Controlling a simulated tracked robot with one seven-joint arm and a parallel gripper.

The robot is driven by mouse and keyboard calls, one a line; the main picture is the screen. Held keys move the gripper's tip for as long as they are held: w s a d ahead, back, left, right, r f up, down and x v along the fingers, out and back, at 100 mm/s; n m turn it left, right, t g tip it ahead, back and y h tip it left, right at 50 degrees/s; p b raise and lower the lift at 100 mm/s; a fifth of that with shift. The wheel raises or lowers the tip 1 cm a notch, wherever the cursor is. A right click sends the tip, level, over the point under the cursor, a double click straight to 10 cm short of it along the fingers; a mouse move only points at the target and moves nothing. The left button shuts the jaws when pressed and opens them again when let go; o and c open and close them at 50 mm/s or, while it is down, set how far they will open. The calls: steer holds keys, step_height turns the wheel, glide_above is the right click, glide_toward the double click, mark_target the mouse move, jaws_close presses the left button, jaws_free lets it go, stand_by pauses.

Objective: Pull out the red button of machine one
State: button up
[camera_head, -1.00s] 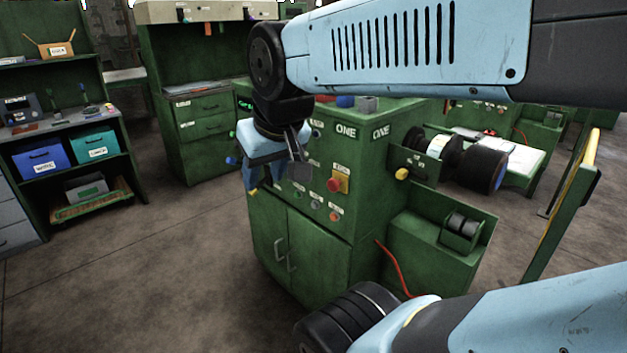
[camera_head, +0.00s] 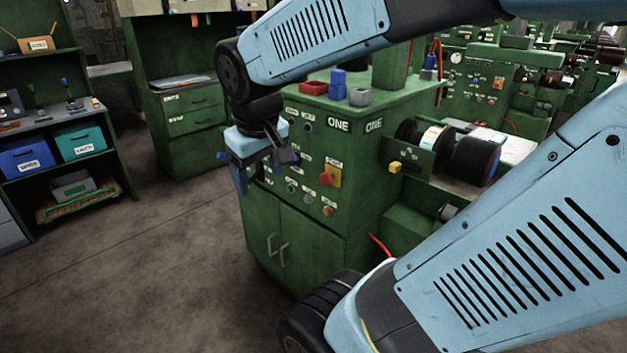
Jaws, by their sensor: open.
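Machine one (camera_head: 300,230) is a green cabinet with "ONE" labels, standing in the middle of the head view. Its red button (camera_head: 326,180) is a round mushroom head on a yellow plate, on the upper right of the front panel. My gripper (camera_head: 262,180) is open and empty, in front of the panel, to the left of the red button and apart from it. The fingers partly cover the left part of the panel, with its small buttons and labels. The depth between fingers and panel is hard to tell.
A red tray (camera_head: 313,88), a blue item (camera_head: 338,84) and a grey box (camera_head: 359,96) sit on the machine's top. A yellow knob (camera_head: 394,168) juts out at its right. Shelves with a blue bin (camera_head: 28,158) stand at left. The floor at front left is clear.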

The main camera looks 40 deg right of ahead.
steer(key=w+d+f+n+g+h, duration=0.3)
steer(key=w+d+f+h, duration=0.1)
steer(key=d+f, duration=0.25)
steer(key=w+d+f+n+g+h, duration=0.2)
steer(key=w+d+f+g+h, duration=0.15)
steer(key=d+f, duration=0.35)
steer(key=n+t+h, duration=0.4)
steer(key=n+h, duration=0.5)
steer(key=n, duration=0.2)
glide_toward(324, 181)
steer(key=d, duration=1.1)
steer(key=shift+w, duration=0.25)
steer(key=shift+c, duration=0.2)
